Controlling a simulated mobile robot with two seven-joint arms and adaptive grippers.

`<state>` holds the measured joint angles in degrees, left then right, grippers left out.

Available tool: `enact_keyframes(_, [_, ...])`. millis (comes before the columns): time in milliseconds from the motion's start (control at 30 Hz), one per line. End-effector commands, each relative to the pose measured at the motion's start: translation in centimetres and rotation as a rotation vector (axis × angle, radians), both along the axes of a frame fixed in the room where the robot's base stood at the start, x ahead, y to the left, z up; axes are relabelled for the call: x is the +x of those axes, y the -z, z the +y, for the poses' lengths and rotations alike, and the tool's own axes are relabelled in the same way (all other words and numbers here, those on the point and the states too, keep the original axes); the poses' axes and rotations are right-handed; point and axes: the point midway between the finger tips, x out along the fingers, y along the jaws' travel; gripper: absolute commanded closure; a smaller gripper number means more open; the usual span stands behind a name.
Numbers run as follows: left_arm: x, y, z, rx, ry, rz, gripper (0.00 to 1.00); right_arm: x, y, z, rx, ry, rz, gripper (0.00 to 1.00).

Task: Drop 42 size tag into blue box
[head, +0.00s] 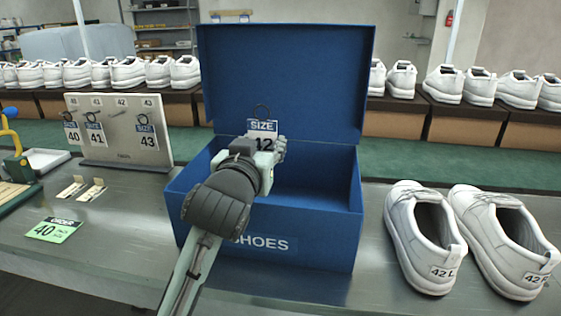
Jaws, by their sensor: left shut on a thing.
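The blue box (345,225) stands open on the steel table, its lid (285,80) raised at the back and "SHOES" on its front. My left gripper (268,152) is over the box opening and is shut on the size 42 tag (262,127). The tag is upright, white and blue with a ring on top; the gripper hides its lower part and part of its number. The box floor below is partly hidden by my left arm. My right gripper does not show.
A tag stand (120,140) holds size tags 40, 41 and 43 at the left. A pair of white shoes (425,235) marked 42 stands right of the box. Rows of shoes (125,72) line the back.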

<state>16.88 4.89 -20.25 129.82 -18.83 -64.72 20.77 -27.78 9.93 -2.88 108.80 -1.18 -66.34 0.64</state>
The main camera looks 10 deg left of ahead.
Motion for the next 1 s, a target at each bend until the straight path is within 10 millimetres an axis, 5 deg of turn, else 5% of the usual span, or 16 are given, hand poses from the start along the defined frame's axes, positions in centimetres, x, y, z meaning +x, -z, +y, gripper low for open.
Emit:
enact_keyframes(367, [0.0, 0.1, 0.0, 0.000, 0.000, -0.001, 0.68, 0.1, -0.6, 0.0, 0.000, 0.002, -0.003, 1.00])
enact_keyframes(400, [0.0, 0.1, 0.0, 0.000, 0.000, -0.001, 0.53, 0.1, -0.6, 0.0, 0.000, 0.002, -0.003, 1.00])
enact_keyframes(600, [0.0, 0.1, 0.0, 0.000, 0.000, -0.001, 0.30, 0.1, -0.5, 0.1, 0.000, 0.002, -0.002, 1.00])
enact_keyframes(1000, [-1.1, 0.0, -0.1, -0.001, 0.001, -0.001, 0.30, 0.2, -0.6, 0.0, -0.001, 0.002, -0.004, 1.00])
